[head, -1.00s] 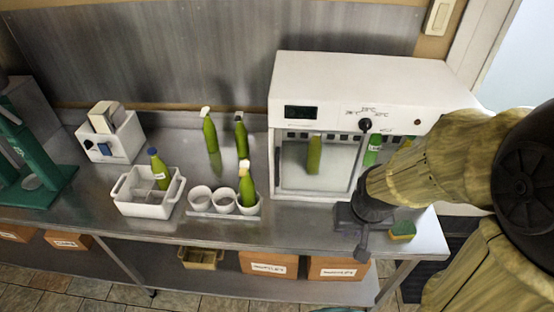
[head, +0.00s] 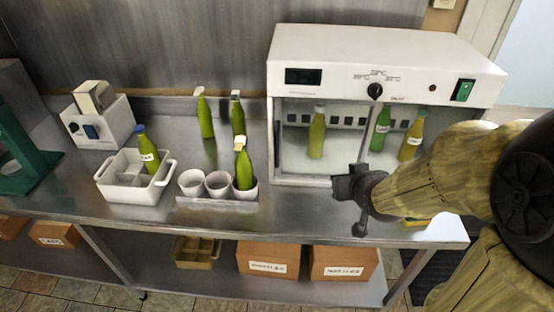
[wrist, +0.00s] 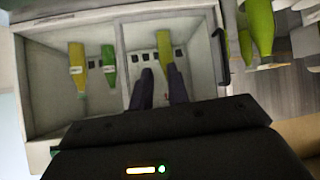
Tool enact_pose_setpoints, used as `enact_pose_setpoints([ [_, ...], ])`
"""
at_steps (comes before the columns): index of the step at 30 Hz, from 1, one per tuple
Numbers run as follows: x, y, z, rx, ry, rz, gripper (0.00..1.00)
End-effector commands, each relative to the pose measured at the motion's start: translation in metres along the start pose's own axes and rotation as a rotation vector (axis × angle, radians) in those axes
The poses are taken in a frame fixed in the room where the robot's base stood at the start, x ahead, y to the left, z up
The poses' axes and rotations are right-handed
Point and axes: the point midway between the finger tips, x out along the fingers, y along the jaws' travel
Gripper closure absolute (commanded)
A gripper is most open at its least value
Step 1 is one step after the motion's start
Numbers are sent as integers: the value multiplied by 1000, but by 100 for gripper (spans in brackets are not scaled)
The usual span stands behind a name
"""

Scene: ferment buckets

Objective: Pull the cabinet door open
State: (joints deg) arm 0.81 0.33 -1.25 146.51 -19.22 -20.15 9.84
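The white cabinet (head: 385,60) stands on the steel bench at right, with a display and dial on top. Bottles show inside through its front, left and right of a thin divider; I cannot tell clear glass from an open front. A dark upright handle (head: 277,158) is at the cabinet's left front edge; in the wrist view the handle (wrist: 221,58) is at the right. My gripper (head: 342,187) is in front of the cabinet's lower middle, right of the handle and apart from it. In the wrist view its two fingers (wrist: 162,88) are apart with nothing between them.
Left of the cabinet, a rack of white cups (head: 217,184) holds one green bottle (head: 243,168). Two green bottles (head: 205,116) stand behind. A white divided tray (head: 130,188) with a bottle and a white box (head: 98,122) are further left. A sponge (head: 416,221) lies near the bench's right front.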

Motion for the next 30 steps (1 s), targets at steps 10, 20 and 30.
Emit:
enact_pose_setpoints([
  [10,42,-41,2,-64,410,-205,83],
  [20,34,-77,3,-87,646,-406,83],
  [30,31,-78,0,-87,654,-416,83],
])
